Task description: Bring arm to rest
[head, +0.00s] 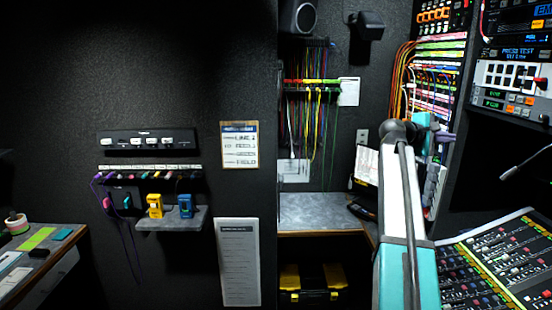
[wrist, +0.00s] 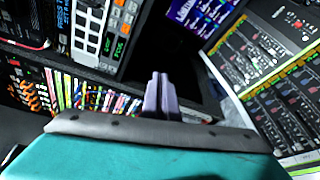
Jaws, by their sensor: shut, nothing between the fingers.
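My arm rises at the right of the head view, with white and teal links in front of the patch rack. My gripper (wrist: 162,97) shows in the wrist view as two purple-grey fingers side by side, closed together with nothing between them. In the head view, a purple part of it (head: 446,145) shows beside the rack, partly hidden by my arm. The fingers point toward the dark gap between the rack panel and the mixing console. I cannot tell exactly how far they are from either.
The mixing console (head: 490,265) is at the lower right, near my arm. The equipment rack (head: 510,80) with patch cables stands behind. A grey counter (head: 315,212) and a black-yellow toolbox (head: 312,284) are in the middle. A wall shelf (head: 172,220) holds yellow and blue testers.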

